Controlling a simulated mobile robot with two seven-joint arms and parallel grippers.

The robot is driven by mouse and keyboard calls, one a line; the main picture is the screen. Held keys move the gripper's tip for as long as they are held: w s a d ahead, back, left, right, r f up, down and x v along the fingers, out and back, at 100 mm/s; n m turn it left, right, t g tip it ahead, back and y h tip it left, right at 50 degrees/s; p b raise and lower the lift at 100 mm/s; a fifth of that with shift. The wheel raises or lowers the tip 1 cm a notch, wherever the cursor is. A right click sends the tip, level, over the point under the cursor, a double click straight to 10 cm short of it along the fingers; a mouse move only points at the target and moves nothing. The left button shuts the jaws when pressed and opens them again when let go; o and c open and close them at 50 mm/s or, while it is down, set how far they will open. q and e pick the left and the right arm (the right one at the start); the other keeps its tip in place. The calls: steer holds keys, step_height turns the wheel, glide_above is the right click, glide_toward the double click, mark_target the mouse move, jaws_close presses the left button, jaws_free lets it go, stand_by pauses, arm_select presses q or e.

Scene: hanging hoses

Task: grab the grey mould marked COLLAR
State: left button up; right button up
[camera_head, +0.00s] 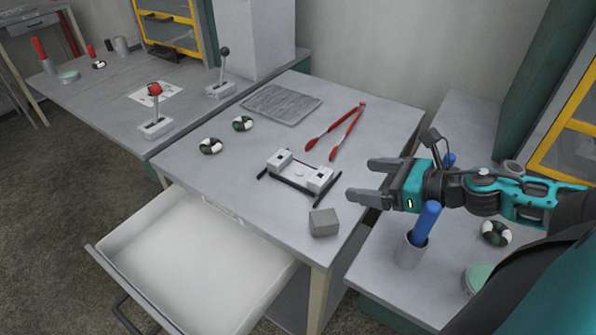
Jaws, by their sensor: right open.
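A small grey block (323,222) sits near the front right corner of the middle table; it may be the mould, but I can read no COLLAR marking on it. My right gripper (362,179) comes in from the right, open and empty. Its fingers point left, above the table's right edge, up and to the right of the block and apart from it. A white fixture with black rails (300,172) lies left of the gripper. My left gripper is not in view.
Red tongs (337,131), a grey ribbed mat (281,104) and two green-and-white rings (210,146) lie on the middle table (215,185). An open white drawer (190,260) juts out in front. A cup with a blue handle (411,249) stands below my right arm.

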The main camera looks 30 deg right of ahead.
mark_target(325, 178)
steer(key=b+x, duration=0.2)
steer(key=x, duration=0.3)
steer(key=b+x, duration=0.4)
steer(key=shift+s+a+f, duration=0.15)
steer(key=shift+s+f, duration=0.05)
steer(key=shift+f, duration=0.15)
steer(key=shift+w+a+b, duration=0.1)
steer(key=shift+w+b, duration=0.15)
steer(key=shift+b, duration=0.25)
steer(key=shift+w+a+f+b, duration=0.1)
steer(key=shift+w+b, duration=0.2)
steer(key=shift+b, duration=0.1)
steer(key=shift+c, duration=0.3)
steer(key=c, duration=0.8)
steer(key=shift+w, duration=0.1)
steer(key=c, duration=0.6)
